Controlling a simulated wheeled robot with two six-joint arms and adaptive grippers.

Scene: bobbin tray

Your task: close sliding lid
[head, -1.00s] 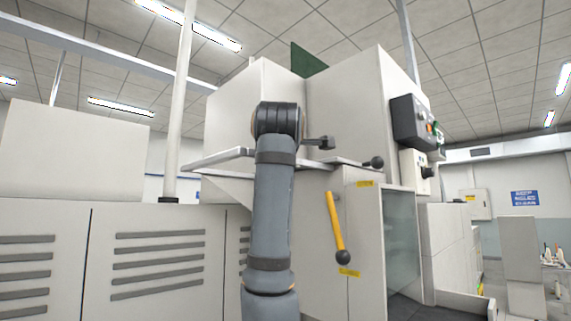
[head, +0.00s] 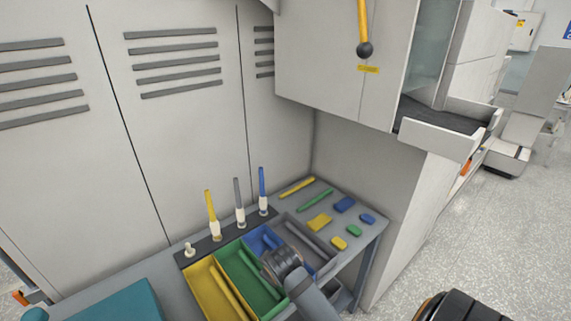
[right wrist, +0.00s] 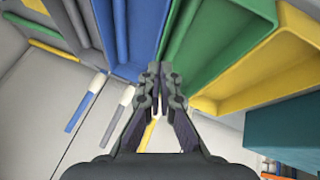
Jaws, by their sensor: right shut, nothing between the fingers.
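The tray has yellow (head: 200,290), green (head: 228,262), blue (head: 256,243) and grey (head: 325,262) compartments, with long bars lying in several of them. I cannot clearly make out a sliding lid. My right arm reaches over the tray in the head view and hides part of the blue and green compartments. My right gripper (right wrist: 160,72) is shut and empty. In the right wrist view its tips appear over the blue (right wrist: 140,30) and green (right wrist: 205,30) compartments' near edge; contact cannot be told. My left gripper is not in view.
Yellow (head: 211,215), grey (head: 239,203) and blue (head: 262,191) bobbins stand upright along a dark strip (head: 226,239) behind the tray. Coloured blocks and rods lie on the bench right of it. A teal object (head: 115,301) is at left. The machine's yellow lever (head: 363,20) hangs above.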

